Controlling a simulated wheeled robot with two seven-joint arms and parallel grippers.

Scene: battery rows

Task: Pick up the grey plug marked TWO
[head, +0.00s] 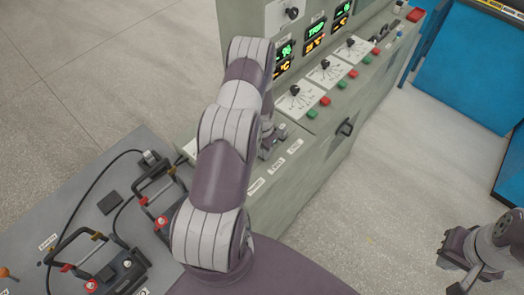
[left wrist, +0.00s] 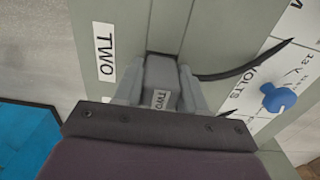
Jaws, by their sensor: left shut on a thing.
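The grey plug marked TWO (left wrist: 158,74) is between the fingers of my left gripper (left wrist: 160,88) in the left wrist view, its small white label facing the camera. The left gripper is shut on it. A larger TWO label (left wrist: 106,60) is on the grey-green panel to the left of the plug. I cannot tell whether the plug is seated or clear of the panel. In the head view my left gripper (head: 272,140) is at the cabinet's lower ledge, partly behind my arm, and the plug is not clearly visible. My right gripper (head: 446,276) looks open and empty above the floor.
The cabinet (head: 325,150) has knobs, buttons and lit displays above the ledge. A black cable (left wrist: 250,66) runs right of the plug, near a blue knob (left wrist: 278,98). A grey bench with handled switches (head: 85,250) lies left. A blue cabinet (head: 470,70) stands right; floor between is clear.

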